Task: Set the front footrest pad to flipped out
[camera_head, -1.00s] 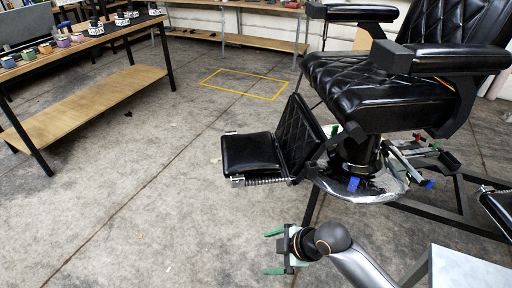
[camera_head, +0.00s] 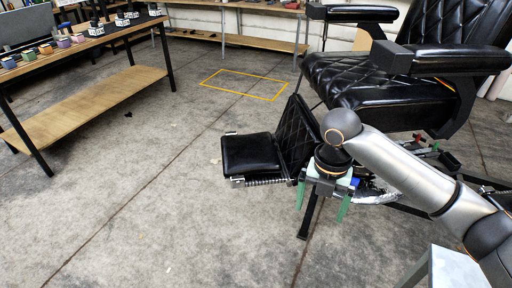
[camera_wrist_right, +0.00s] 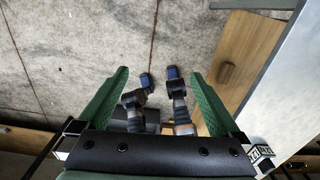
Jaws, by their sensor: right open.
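The front footrest pad (camera_head: 249,154) is a flat black cushion in the head view. It sticks out roughly level to the left from the foot of the slanted quilted leg panel (camera_head: 296,135). A coiled spring (camera_head: 267,182) runs along its near edge. My right gripper (camera_head: 322,204) is right of the pad, near the panel's lower right edge, with green fingers pointing down. It is open and empty. In the right wrist view its fingers (camera_wrist_right: 158,75) are spread apart, and the pad is not recognizable there. My left gripper is not in view.
The barber chair seat (camera_head: 375,90) and its armrests stand above and behind my right arm. A pale bench top (camera_head: 465,270) is at the lower right. A wooden workbench (camera_head: 85,45) stands at the left. The concrete floor left of the pad is clear.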

